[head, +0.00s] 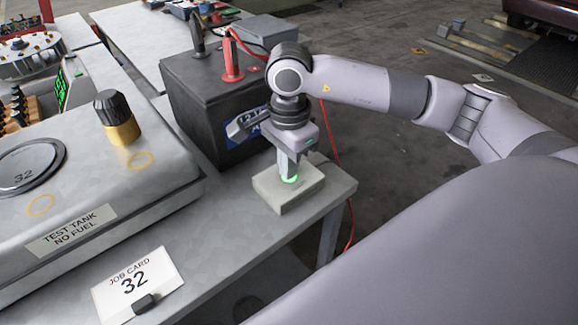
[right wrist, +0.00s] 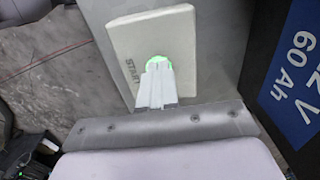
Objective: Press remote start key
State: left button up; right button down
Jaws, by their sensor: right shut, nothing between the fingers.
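The remote start key is a pale box (head: 299,197) at the right front corner of the metal bench, with a round key (head: 289,179) glowing green on its top. In the right wrist view the box (right wrist: 178,45) reads "START", and the green glow (right wrist: 158,60) shows just past my fingertips. My right gripper (head: 288,172) points straight down over the key, its fingers shut with nothing between them. The fingertips are at the key and look to touch it; they partly hide it. My left gripper is not in view.
A black battery (head: 205,105) with a red clamp (head: 231,62) stands close behind the box. A test tank (head: 150,190) fills the left of the bench. A job card (head: 137,286) stands at the front. Red cable (head: 336,150) hangs past the bench's right edge.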

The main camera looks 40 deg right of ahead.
jog(key=shift+s+a+f, duration=0.1)
jog(key=shift+s+f, duration=0.15)
jog(key=shift+f, duration=0.35)
jog(key=shift+w+r+p, duration=0.1)
jog(key=shift+r+p, duration=0.2)
jog(key=shift+r, duration=0.1)
notch_tip(320, 180, up, 5)
jog(key=p, duration=0.2)
jog(key=shift+w+r+p, duration=0.1)
jog(key=shift+w+p, duration=0.05)
jog(key=shift+p, duration=0.2)
notch_tip(320, 180, up, 9)
jog(key=b, duration=0.1)
